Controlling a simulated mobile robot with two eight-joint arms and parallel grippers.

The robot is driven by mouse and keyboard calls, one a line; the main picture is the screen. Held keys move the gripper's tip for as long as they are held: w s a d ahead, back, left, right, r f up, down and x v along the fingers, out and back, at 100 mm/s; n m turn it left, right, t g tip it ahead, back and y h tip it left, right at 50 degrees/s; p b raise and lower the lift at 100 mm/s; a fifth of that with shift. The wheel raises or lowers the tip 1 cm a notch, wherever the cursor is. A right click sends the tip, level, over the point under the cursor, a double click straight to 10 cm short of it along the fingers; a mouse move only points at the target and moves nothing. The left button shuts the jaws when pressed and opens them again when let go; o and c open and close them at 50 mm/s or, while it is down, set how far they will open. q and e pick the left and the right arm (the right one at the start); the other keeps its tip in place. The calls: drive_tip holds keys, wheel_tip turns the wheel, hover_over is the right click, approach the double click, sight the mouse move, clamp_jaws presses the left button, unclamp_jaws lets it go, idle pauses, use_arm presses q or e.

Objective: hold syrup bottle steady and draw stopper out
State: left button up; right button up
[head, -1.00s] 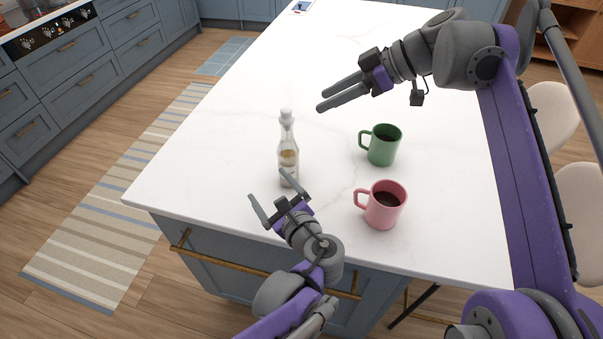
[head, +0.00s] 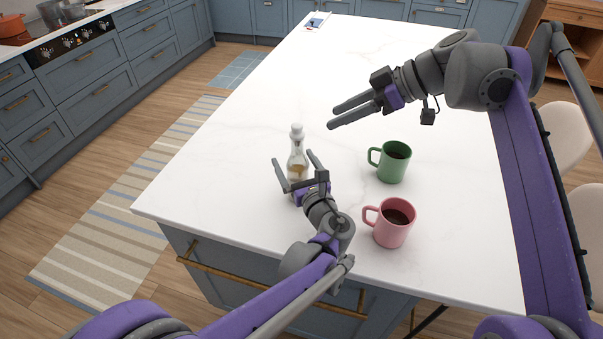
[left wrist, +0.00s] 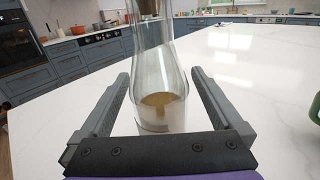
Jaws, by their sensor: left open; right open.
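The syrup bottle (head: 298,160) stands upright on the white island top, clear glass with amber liquid low inside. My left gripper (head: 293,172) is open with a finger on either side of the bottle. In the left wrist view the bottle (left wrist: 158,75) stands between the two spread fingers, with gaps on both sides; its top is cut off there. My right gripper (head: 331,115) is open and empty, above the island to the right of the bottle.

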use_arm(q)
drive_tip(key=shift+w+a, duration=0.2)
drive_tip(key=shift+w, duration=0.3)
